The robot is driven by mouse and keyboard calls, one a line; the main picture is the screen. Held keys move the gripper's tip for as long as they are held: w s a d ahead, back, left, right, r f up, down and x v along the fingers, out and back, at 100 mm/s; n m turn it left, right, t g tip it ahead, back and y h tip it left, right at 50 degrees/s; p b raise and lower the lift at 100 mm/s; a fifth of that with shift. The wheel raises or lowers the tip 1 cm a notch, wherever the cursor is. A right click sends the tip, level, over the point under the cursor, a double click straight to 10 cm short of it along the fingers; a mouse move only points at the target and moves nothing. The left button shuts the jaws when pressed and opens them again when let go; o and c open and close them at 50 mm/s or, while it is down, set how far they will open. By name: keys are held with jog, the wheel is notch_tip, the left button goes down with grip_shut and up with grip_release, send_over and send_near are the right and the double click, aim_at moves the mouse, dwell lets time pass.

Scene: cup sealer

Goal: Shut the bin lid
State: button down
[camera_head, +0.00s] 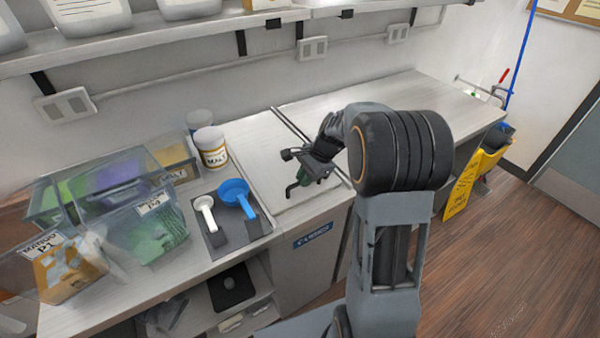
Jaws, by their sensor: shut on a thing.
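The ice bin (300,262) is a grey cabinet built into the counter, with a blue "CUBES" label on its front. Its pale flat lid (255,150) lies about level with the counter top, and a dark seam runs along its right side. I cannot tell whether it sits fully flush. My gripper (300,180) is over the lid's front right part, shut on what looks like the lid's dark handle (291,190). My wrist and fingers hide part of the handle and the lid behind it.
Left of the lid are a blue scoop (234,190) and white spoon (205,210) on a dark mat (222,238), a labelled jar (211,150) and clear bins (155,232). A shelf (180,38) overhangs the back. The counter to the right (410,95) is clear.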

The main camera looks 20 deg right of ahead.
jog(key=shift+s+d, duration=0.1)
jog(key=shift+s, duration=0.75)
jog(key=shift+f, duration=0.1)
jog(key=c, duration=1.1)
grip_release()
jog(key=shift+s+d, duration=0.1)
jog(key=shift+s, duration=0.05)
jog(key=shift+r, duration=0.2)
jog(key=v, duration=1.3)
jog(key=shift+d+r+b, duration=0.2)
jog(key=shift+r+b, duration=0.05)
jog(key=shift+b, duration=0.15)
